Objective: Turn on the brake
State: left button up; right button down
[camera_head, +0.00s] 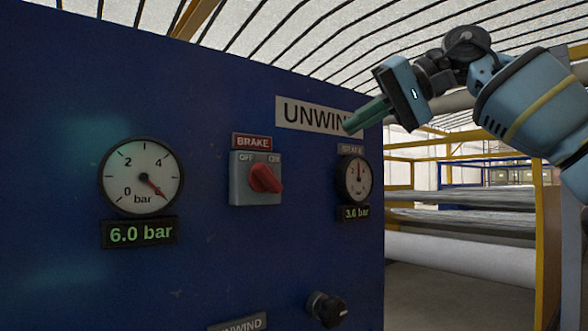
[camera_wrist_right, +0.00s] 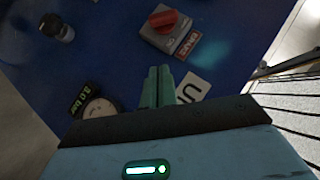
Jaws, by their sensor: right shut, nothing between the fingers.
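The brake switch is a grey box (camera_head: 256,192) with a red knob (camera_head: 265,179) on the blue panel, under a red BRAKE label (camera_head: 252,142). OFF is marked at its upper left and ON at its upper right. The knob's handle slants, its upper end toward the OFF side. The knob (camera_wrist_right: 163,20) shows at the top of the right wrist view. My right gripper (camera_head: 348,127) is shut and empty, up and right of the switch, in front of the UNWIND sign and apart from the knob. Its shut fingers (camera_wrist_right: 158,76) show in the wrist view. My left gripper is out of view.
A large gauge (camera_head: 141,178) with a 6.0 bar readout is left of the switch. A smaller gauge (camera_head: 355,179) is right of it, below my right gripper. A black knob (camera_head: 327,308) sticks out lower down. Yellow racks with rolls stand beyond the panel's right edge.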

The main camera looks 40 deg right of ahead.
aim_at(268, 178)
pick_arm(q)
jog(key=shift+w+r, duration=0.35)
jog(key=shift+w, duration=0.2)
pick_arm(e)
jog(key=s+a+f+x, duration=0.1)
jog(key=x, duration=1.2)
jog(key=shift+s+a, duration=0.25)
jog(key=shift+s, duration=0.1)
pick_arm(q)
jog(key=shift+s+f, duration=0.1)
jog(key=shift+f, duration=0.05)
pick_arm(e)
jog(key=shift+f, duration=0.15)
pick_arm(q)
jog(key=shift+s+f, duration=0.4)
pick_arm(e)
jog(key=shift+d+f+m+t+y, duration=0.15)
jog(key=shift+m+t+y, duration=0.15)
jog(key=shift+m+y, duration=0.15)
pick_arm(q)
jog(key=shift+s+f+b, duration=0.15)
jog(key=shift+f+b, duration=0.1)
jog(key=shift+b, duration=0.05)
pick_arm(e)
jog(key=shift+f+y, duration=0.1)
jog(key=shift+y, duration=0.35)
